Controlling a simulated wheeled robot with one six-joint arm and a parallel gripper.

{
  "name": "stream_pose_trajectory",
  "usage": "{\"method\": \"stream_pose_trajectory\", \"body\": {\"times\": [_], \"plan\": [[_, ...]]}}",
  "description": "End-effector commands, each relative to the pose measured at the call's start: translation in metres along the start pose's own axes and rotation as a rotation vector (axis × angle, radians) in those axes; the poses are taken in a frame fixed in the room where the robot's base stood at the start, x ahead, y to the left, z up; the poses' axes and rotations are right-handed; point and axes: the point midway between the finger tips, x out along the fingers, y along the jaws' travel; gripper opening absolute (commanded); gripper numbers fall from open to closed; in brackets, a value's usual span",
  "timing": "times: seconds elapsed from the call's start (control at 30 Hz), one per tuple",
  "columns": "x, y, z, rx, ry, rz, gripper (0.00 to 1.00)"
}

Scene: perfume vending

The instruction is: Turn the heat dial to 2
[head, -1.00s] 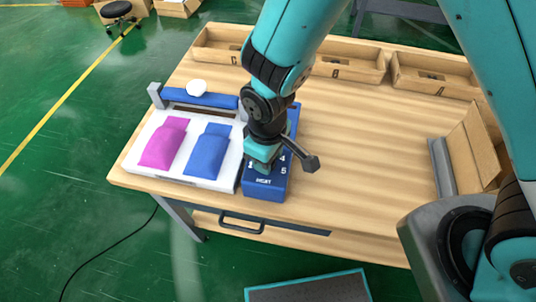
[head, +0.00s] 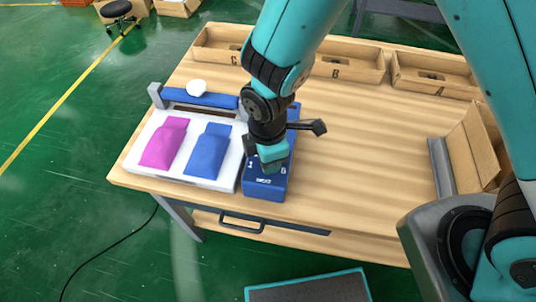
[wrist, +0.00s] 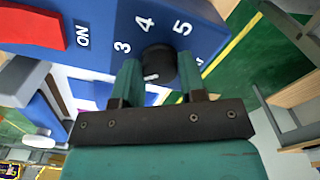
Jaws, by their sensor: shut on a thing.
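The dark round heat dial (wrist: 158,64) sits on the face of the blue control box (head: 263,190). In the wrist view, the numbers 3, 4 and 5 show around it on the box (wrist: 112,20), with part of another number at the right. A short pale mark shows on the dial's near side; I cannot tell which number it points to. My gripper (wrist: 157,75) is shut on the dial, one finger on each side. In the head view, my gripper (head: 271,160) is over the box and hides the dial.
A red switch (wrist: 34,26) marked ON is beside the dial. Left of the box, a white plate (head: 188,177) holds a pink pouch (head: 165,143) and a blue pouch (head: 207,150). The table's middle (head: 365,140) is clear.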

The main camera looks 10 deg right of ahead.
Motion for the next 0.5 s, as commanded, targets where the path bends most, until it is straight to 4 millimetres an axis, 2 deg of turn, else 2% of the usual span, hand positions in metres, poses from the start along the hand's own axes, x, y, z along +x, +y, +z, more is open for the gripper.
{"method": "stream_pose_trajectory", "body": {"times": [0.23,0.5], "plan": [[-0.0011,0.0011,-0.0004,-0.108,0.002,0.003,0.14],[-0.0012,0.0012,-0.0005,-0.149,0.002,0.004,0.14]]}}
